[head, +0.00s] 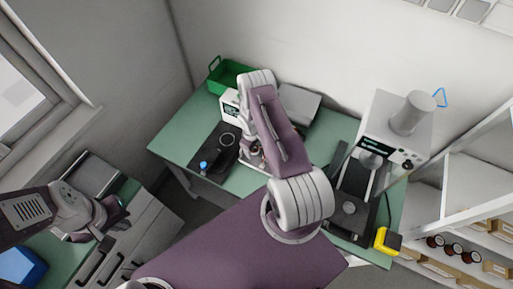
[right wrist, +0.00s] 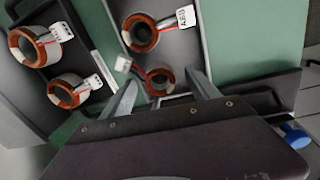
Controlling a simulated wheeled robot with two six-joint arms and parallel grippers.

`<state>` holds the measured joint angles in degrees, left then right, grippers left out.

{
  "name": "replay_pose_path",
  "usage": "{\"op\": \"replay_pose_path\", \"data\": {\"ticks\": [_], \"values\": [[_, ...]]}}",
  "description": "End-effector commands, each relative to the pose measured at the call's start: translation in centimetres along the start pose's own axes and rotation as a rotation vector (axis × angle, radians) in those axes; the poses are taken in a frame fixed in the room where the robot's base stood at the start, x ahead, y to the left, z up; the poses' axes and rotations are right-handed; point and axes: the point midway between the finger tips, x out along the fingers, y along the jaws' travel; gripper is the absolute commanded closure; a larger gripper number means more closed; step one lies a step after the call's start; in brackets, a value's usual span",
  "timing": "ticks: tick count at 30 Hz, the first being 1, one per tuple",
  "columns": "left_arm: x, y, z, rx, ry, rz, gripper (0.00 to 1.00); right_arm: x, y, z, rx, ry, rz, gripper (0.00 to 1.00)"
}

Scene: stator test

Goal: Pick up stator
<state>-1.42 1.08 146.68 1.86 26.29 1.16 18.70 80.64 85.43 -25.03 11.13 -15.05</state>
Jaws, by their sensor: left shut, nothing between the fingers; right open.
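Several stators, copper-wound rings with wires and white connectors, show in the right wrist view. One stator (right wrist: 160,82) lies at the near end of the middle grey tray (right wrist: 200,40), and another stator (right wrist: 140,34) with a white tag lies farther up it. Two more stators (right wrist: 27,46) (right wrist: 67,91) lie in the left tray. My right gripper (right wrist: 165,84) is open, its fingertips to either side of the nearest stator; I cannot tell whether they touch it. In the head view my right arm hides most of this spot. My left gripper (head: 115,207) is shut and empty, away from the stators.
In the head view a green crate (head: 228,77) stands at the table's back left. A dark fixture with a blue knob (head: 203,165) is on the left. A white test machine (head: 395,130) and a yellow-black box (head: 387,241) are on the right. Green table (head: 175,142) is bare at the left edge.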

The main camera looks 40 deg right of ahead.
Motion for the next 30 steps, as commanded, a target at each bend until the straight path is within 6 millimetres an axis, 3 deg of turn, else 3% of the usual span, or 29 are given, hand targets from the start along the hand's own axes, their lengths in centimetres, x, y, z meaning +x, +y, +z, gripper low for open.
{"op": "replay_pose_path", "data": {"ticks": [6, 12, 14, 23, 30], "values": [[0.0, 0.0, 0.0, 0.000, 0.000, 0.000, 1.00, 0.2, 0.0, 0.0, 0.000, 0.001, 0.001, 0.30], [0.0, 0.0, 0.0, 0.000, 0.000, 0.000, 1.00, 0.1, 0.0, 0.0, 0.001, 0.001, 0.000, 0.86], [0.0, 0.0, 0.0, 0.000, 0.000, 0.000, 1.00, 0.1, 0.0, 0.0, 0.001, 0.000, 0.000, 1.00], [0.2, 0.0, 0.0, 0.000, 0.000, 0.000, 1.00, -0.2, 0.1, -0.1, 0.001, 0.001, 0.001, 1.00], [1.6, 0.0, 0.2, 0.000, 0.000, 0.000, 1.00, -3.4, 0.5, -0.2, 0.003, 0.005, 0.004, 1.00]]}}
